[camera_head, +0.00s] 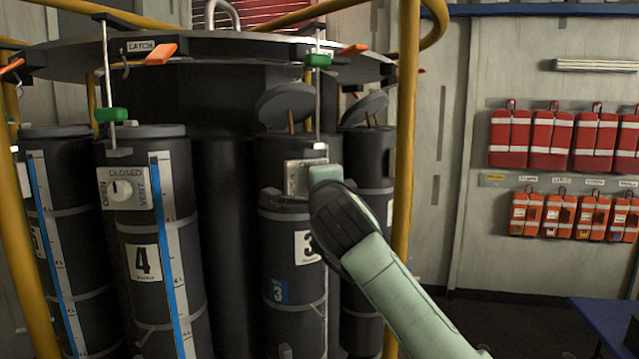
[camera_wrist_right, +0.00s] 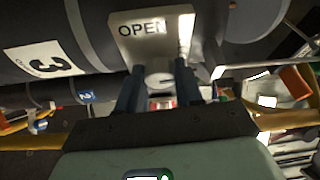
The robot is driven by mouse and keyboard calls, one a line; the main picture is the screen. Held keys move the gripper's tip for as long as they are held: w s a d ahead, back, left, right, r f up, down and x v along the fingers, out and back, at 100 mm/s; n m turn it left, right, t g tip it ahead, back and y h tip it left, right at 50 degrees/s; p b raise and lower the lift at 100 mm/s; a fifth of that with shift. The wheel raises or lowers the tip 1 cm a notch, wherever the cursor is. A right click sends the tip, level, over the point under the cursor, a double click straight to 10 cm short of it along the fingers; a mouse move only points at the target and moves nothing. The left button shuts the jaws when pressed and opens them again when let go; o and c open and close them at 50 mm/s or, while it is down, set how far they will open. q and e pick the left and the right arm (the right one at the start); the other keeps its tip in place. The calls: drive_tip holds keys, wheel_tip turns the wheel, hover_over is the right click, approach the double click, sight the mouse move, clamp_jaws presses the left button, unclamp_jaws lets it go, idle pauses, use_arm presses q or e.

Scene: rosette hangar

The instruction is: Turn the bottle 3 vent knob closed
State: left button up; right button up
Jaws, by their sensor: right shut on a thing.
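Bottle 3 (camera_head: 278,263) is a dark upright cylinder with a white number 3 label, right of centre in the head view. Its vent panel (camera_head: 299,178) is mostly hidden behind my right gripper. In the right wrist view the word OPEN reads on that panel (camera_wrist_right: 138,30). The pale round vent knob (camera_wrist_right: 159,77) sits between the two dark fingers of my right gripper (camera_wrist_right: 158,90), which is shut on it. The knob's setting cannot be told, as the fingers hide much of it. My left gripper is not in view.
Bottle 4 (camera_head: 152,268) stands to the left with its own vent knob (camera_head: 122,188). Bottle 3's lid (camera_head: 286,104) is tilted up. A yellow rail (camera_head: 405,120) stands close right of my right gripper. Red and orange pouches (camera_head: 553,140) hang on the far wall.

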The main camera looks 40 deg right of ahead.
drive_tip(key=shift+m, duration=0.5)
drive_tip(key=o, duration=1)
drive_tip(key=shift+o, duration=0.2)
drive_tip(key=shift+s+a, duration=0.1)
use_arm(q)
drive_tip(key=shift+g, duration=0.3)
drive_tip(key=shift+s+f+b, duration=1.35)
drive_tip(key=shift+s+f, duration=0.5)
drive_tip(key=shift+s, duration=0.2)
use_arm(e)
drive_tip(key=v, duration=1.3)
drive_tip(key=shift+s+r, duration=0.25)
drive_tip(key=shift+r, duration=0.05)
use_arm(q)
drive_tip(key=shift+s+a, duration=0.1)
use_arm(e)
drive_tip(key=shift+f, duration=0.1)
